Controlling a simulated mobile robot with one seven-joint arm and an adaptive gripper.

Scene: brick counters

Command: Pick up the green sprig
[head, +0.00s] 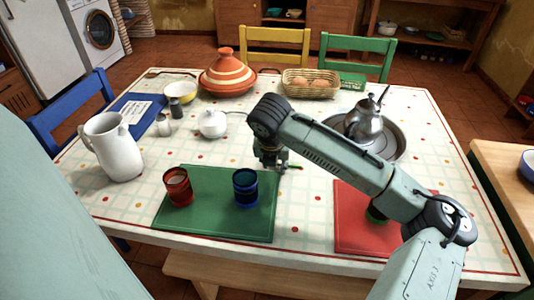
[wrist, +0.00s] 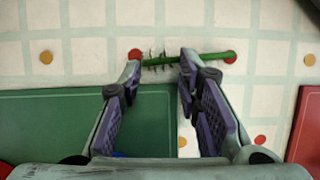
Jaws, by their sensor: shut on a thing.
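The green sprig (wrist: 212,58) is a thin green stem with a bushy, needle-like end at its left. In the wrist view it lies crosswise between the fingertips of my gripper (wrist: 161,65), which is shut on it. Its plain stem sticks out past the right finger. In the head view only a short green bit of the sprig (head: 295,167) shows beside my gripper (head: 272,162), low over the checked tablecloth behind the green mat. I cannot tell whether the sprig still touches the cloth.
The green mat (head: 215,223) holds a red cup (head: 178,187) and a blue cup (head: 245,188). A red mat (head: 360,235) with a green cup lies at right. A metal pot (head: 368,122) stands on a round tray behind my arm. A white teapot (head: 212,124) stands farther left.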

